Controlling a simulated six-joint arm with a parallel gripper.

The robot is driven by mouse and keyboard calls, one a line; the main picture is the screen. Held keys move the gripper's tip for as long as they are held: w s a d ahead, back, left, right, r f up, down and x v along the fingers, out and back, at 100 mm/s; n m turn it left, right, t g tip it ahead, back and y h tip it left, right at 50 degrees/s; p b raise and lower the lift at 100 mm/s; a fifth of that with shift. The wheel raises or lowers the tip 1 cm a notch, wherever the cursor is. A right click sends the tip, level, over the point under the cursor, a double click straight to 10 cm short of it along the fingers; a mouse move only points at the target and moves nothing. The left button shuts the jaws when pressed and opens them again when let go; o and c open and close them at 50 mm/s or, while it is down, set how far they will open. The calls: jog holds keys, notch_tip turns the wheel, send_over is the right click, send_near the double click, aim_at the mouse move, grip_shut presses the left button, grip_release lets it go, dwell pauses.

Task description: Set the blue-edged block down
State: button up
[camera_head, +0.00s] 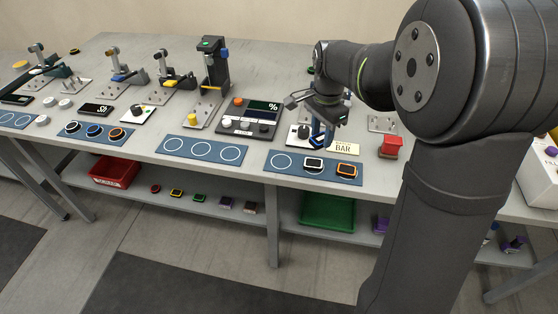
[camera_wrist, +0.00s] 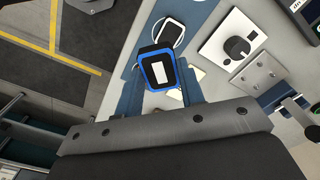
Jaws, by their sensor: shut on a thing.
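The blue-edged block (camera_wrist: 157,68) shows in the wrist view as a dark block with a blue rim and a white label. My gripper (camera_wrist: 161,84) is shut on it, with a finger on either side. In the head view my gripper (camera_head: 322,138) holds the blue-edged block (camera_head: 318,143) behind the front right blue mat (camera_head: 271,167); the arm and fingers partly hide it. On that mat the left ring (camera_head: 283,160) is empty, a white-edged block (camera_head: 313,163) sits in the middle, and an orange-edged block (camera_head: 347,168) sits at the right. The white-edged block also shows in the wrist view (camera_wrist: 169,30).
A BAR sign (camera_head: 343,148) and a red block (camera_head: 391,146) stand to the right of my gripper. A display unit (camera_head: 250,117) and a white knob plate (camera_head: 298,132) stand to its left. Another mat (camera_head: 202,149) with empty rings lies further left.

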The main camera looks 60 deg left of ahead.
send_over(279, 162)
notch_tip(279, 162, down, 7)
jog(key=shift+r, duration=0.1)
jog(key=shift+f, duration=2.1)
jog(key=shift+f, duration=0.2)
jog(key=o, duration=1.1)
jog(key=shift+c, duration=0.2)
jog(key=shift+r, duration=0.1)
notch_tip(279, 162, up, 12)
